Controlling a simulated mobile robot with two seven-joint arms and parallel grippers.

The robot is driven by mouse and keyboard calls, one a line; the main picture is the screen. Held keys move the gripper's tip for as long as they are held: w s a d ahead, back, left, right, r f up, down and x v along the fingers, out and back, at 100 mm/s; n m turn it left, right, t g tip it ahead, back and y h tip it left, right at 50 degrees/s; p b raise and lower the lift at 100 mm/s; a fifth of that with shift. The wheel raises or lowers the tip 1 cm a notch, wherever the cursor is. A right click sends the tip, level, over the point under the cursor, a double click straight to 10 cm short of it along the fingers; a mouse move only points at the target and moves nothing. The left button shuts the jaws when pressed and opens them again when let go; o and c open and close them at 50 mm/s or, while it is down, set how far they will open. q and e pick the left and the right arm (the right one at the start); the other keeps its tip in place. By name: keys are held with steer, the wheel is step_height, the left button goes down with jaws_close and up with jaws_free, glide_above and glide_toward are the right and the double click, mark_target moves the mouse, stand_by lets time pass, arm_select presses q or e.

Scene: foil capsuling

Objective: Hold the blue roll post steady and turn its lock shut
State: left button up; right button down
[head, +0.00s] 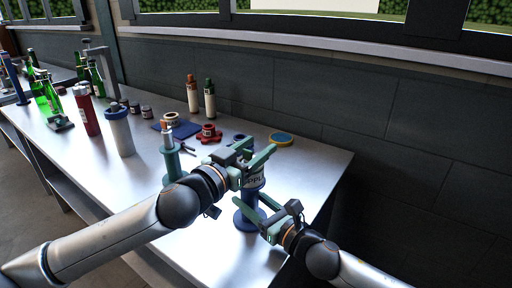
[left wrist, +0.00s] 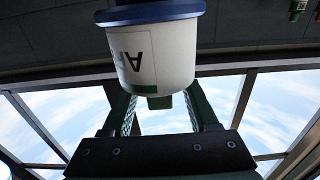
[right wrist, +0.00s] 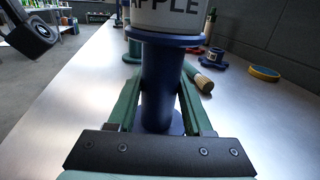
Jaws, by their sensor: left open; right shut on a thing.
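The blue roll post (head: 246,222) stands upright near the table's right end. It carries a white roll (head: 254,180) with dark lettering, which reads "APPLE" in the right wrist view (right wrist: 168,14). My right gripper (head: 259,212) is shut on the post's blue column (right wrist: 161,85), below the roll's lower flange. My left gripper (head: 258,158) is open at the top of the roll. In the left wrist view, turned upside down, the roll (left wrist: 155,55) stands between or just beyond the open fingers; I cannot tell if they touch. The lock is not clearly visible.
A yellow and blue ring (head: 281,139) and a red spool (head: 208,133) lie behind the post. A green post (head: 170,163) stands to the left. Two bottles (head: 209,98) stand by the wall. The front right of the table is mostly clear.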

arm_select(q)
steer(key=shift+w, duration=0.1)
steer(key=shift+c, duration=0.3)
jaws_close()
